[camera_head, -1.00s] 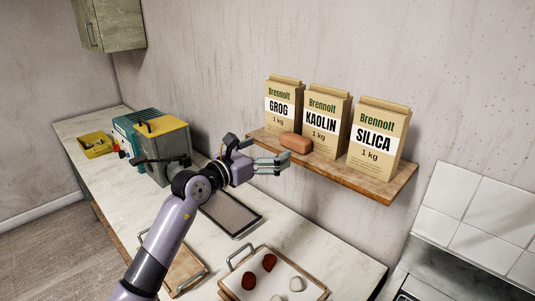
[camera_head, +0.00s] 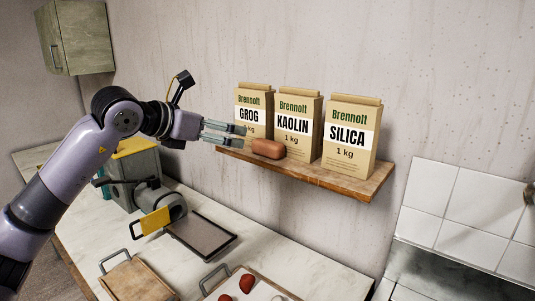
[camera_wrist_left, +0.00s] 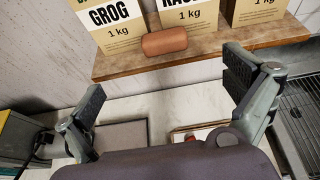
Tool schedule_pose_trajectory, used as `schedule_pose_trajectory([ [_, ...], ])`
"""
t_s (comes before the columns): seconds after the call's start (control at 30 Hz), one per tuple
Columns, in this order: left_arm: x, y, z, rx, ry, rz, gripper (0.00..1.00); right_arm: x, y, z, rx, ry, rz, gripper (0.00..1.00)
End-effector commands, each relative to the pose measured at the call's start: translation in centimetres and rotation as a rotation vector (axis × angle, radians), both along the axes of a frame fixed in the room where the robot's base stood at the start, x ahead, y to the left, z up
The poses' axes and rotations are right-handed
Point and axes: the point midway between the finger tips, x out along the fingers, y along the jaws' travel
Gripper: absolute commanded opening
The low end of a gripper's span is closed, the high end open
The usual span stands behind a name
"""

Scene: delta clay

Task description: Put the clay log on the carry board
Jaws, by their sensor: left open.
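The clay log (camera_head: 268,148) is a reddish-brown rounded block lying on the wooden wall shelf (camera_head: 340,187), in front of the GROG and KAOLIN bags. It also shows in the left wrist view (camera_wrist_left: 165,41). My left gripper (camera_head: 232,134) is open and empty, just left of the log in the head view. In the wrist view its fingers stand wide apart, with the log beyond, between their lines. A wooden board with metal handles (camera_head: 137,279), seemingly the carry board, lies on the counter below, partly cut off by the picture edge. My right gripper is not in view.
A dark flat tray (camera_head: 201,236), a handled tray with red lumps (camera_head: 246,283) and a grey-yellow device (camera_head: 160,213) are on the counter.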

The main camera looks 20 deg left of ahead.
Motion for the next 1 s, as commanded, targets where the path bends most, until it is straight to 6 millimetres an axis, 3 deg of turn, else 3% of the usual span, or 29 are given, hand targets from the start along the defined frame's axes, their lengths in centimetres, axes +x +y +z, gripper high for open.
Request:
schedule_pose_trajectory([
  [0.5, 8.7, -3.8, -3.6, -0.001, 0.002, -0.004, 1.00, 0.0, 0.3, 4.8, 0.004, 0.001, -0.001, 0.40],
  [0.73, 10.0, -4.3, -4.4, 0.001, 0.001, -0.004, 1.00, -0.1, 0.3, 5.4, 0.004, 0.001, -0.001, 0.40],
  [1.0, 12.7, -5.7, -5.7, 0.000, 0.002, -0.004, 1.00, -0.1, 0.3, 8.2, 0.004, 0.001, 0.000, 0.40],
])
